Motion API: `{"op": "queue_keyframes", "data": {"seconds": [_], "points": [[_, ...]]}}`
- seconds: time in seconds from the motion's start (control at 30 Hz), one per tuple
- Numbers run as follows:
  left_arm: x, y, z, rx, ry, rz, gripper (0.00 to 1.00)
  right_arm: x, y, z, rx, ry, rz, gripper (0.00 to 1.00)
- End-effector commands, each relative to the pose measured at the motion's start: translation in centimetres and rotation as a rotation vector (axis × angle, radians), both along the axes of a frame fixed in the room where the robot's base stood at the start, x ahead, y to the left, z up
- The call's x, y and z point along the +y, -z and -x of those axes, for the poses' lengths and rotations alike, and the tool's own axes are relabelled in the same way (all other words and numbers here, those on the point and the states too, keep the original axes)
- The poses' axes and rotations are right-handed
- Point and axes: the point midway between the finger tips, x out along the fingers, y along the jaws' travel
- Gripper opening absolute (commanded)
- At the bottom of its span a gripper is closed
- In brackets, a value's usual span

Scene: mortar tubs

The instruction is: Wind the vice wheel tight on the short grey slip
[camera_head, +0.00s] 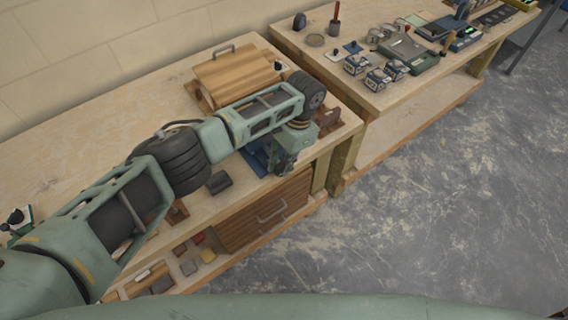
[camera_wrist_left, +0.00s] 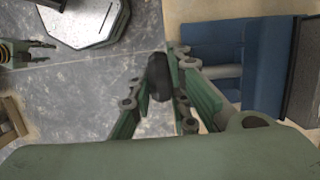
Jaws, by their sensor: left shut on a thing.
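My left gripper (camera_head: 284,163) points down at the front edge of the near bench. In the left wrist view its fingers (camera_wrist_left: 157,88) are closed on the dark round vice wheel (camera_wrist_left: 158,75), which sits between the tips. The blue vice (camera_head: 255,158) is partly hidden behind my gripper. In the left wrist view the vice (camera_wrist_left: 220,50) lies just right of the fingers, with a pale bar along its middle. I cannot make out the short grey slip in the jaws. My right gripper (camera_wrist_left: 42,52) is at the left of the wrist view, its two fingers apart, empty.
A wooden box with a rounded lid (camera_head: 236,75) stands behind my forearm. A dark block (camera_head: 219,182) lies left of the vice. Drawers (camera_head: 265,212) and a low shelf with several small coloured pieces are below. The second bench (camera_head: 400,95) carries several tools. The floor is clear.

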Motion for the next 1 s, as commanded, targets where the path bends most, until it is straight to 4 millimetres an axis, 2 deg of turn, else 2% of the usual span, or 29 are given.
{"op": "queue_keyframes", "data": {"seconds": [0.07,0.1,0.3,0.67,0.87,1.0], "points": [[-0.2,0.1,0.2,0.005,0.004,0.005,0.00,0.0,0.0,0.0,0.000,0.000,0.000,0.37],[-0.2,0.1,0.3,0.005,0.004,0.005,0.17,0.0,0.0,0.0,0.000,0.000,0.000,0.37],[-0.2,0.1,0.2,0.004,0.003,0.004,0.35,0.0,0.0,0.0,0.000,0.000,0.000,0.37],[-0.1,-0.2,0.0,0.001,0.001,0.003,0.35,-0.3,0.0,-0.1,-0.002,-0.001,0.003,0.37],[-0.7,-3.0,-0.4,-0.003,0.002,0.004,0.35,-0.1,0.0,-0.1,-0.001,-0.001,0.002,0.37],[-1.3,-6.1,-0.8,-0.002,0.002,0.006,0.35,-0.1,0.0,0.0,0.000,0.000,0.001,0.37]]}}
